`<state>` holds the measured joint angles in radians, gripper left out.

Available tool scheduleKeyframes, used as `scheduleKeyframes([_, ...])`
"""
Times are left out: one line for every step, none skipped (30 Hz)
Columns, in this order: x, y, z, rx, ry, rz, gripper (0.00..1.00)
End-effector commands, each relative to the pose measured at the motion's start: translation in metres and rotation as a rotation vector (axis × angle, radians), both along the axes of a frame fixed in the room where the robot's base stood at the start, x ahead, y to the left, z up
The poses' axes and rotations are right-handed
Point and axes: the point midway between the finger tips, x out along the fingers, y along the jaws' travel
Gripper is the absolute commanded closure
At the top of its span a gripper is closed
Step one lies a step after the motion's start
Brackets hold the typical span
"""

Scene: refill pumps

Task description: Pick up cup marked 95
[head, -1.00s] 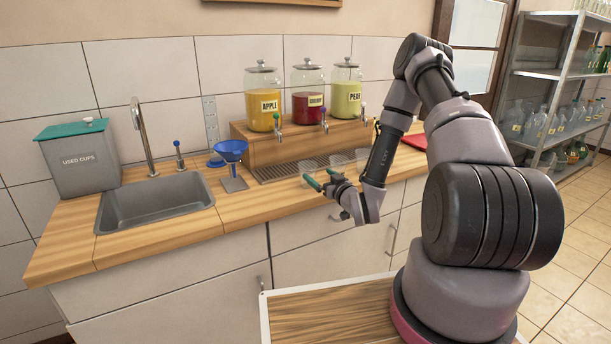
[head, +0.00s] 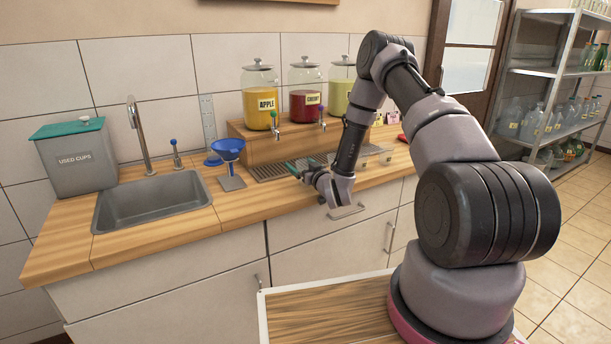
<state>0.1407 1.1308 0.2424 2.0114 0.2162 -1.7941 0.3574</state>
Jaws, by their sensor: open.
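Small clear cups (head: 371,152) stand on the counter at the right of the drip tray, partly behind my forearm. No marking can be read on them, so I cannot tell which is marked 95. My gripper (head: 303,164) has green fingertips and is open, low over the front of the drip tray (head: 268,172). My gripper and wrist cover part of the tray, and I cannot tell whether a cup is between or behind the fingers.
Jars of apple (head: 259,103) and cherry (head: 305,102) stand on a wooden stand with taps; a green jar (head: 340,94) is partly hidden by my arm. A blue funnel (head: 229,150), sink (head: 150,208) and used-cups bin (head: 77,165) are left. The front counter is clear.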

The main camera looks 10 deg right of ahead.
Motion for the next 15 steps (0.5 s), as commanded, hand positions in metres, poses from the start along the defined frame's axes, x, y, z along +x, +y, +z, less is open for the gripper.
scheduleKeyframes([0.0001,-0.0004,-0.0001,0.000,0.000,-0.001,0.00])
scheduleKeyframes([0.0000,-0.0005,-0.0001,0.000,0.001,-0.001,0.00])
scheduleKeyframes([0.0000,-0.0005,-0.0001,0.000,0.001,-0.001,0.00])
scheduleKeyframes([-0.0001,-0.0006,-0.0001,0.000,0.001,-0.001,0.00])
scheduleKeyframes([-0.0001,-0.0006,-0.0001,0.000,0.001,-0.001,0.04])
scheduleKeyframes([-0.0002,-0.0006,-0.0001,0.000,0.001,-0.001,0.19])
scheduleKeyframes([-0.0002,-0.0006,-0.0001,0.000,0.001,-0.001,0.31])
scheduleKeyframes([-0.0002,-0.0006,-0.0001,0.000,0.001,-0.001,0.42])
scheduleKeyframes([-0.0002,-0.0006,-0.0001,0.000,0.001,-0.001,0.57])
scheduleKeyframes([-0.0003,-0.0006,-0.0001,0.000,0.001,-0.001,0.69])
scheduleKeyframes([-0.0003,-0.0006,-0.0001,0.000,0.001,-0.001,0.70])
scheduleKeyframes([-0.0003,-0.0006,-0.0001,0.000,0.001,-0.001,0.71])
scheduleKeyframes([-0.0003,-0.0006,-0.0001,0.000,0.001,-0.001,0.71])
scheduleKeyframes([-0.0003,-0.0006,-0.0001,0.000,0.001,-0.001,0.71])
scheduleKeyframes([-0.0004,-0.0007,-0.0001,0.000,0.001,-0.001,0.71])
